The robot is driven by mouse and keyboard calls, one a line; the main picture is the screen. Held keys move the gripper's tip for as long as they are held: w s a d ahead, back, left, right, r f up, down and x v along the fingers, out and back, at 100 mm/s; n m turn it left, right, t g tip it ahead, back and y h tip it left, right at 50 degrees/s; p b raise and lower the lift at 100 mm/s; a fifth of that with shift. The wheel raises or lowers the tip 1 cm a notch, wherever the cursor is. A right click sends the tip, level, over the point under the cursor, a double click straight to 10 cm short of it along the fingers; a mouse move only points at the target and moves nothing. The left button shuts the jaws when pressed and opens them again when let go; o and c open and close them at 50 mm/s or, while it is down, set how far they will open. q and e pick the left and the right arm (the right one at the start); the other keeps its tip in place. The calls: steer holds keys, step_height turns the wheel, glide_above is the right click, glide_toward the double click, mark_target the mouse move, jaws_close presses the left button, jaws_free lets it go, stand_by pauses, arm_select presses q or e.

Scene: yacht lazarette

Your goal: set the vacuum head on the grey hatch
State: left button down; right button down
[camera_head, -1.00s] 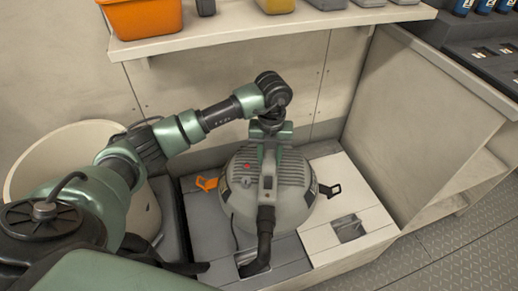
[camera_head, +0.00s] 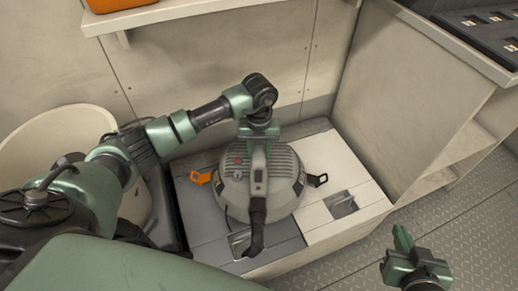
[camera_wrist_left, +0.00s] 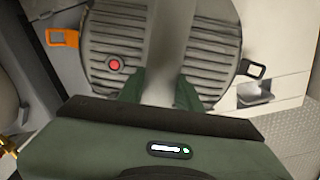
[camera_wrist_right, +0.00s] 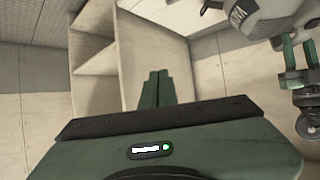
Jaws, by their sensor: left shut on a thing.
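The vacuum head (camera_head: 235,188) is a round grey ribbed dome with a red button, an orange latch, a black latch and a black hose stub at its front. It also shows in the left wrist view (camera_wrist_left: 205,55). My left gripper (camera_head: 258,135) is shut on its top handle. The head is over the grey hatch (camera_head: 197,226), its right side overlapping the pale hatch beside it. I cannot tell whether its underside touches. My right gripper (camera_head: 403,242) is shut and empty, at the lower right; its fingertips show together in its wrist view (camera_wrist_right: 157,88).
The pale hatch (camera_head: 320,217) has a recessed pull. A tall pale panel (camera_head: 410,110) bounds the right side. A round cream tub (camera_head: 40,140) stands at the left behind my arm. A shelf (camera_head: 180,12) overhangs the back. Treadplate floor (camera_head: 350,255) is clear at the lower right.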

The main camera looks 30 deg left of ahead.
arm_select(q)
steer(key=shift+w+r, duration=0.1)
steer(key=c, duration=1)
jaws_free()
steer(key=shift+o, duration=0.2)
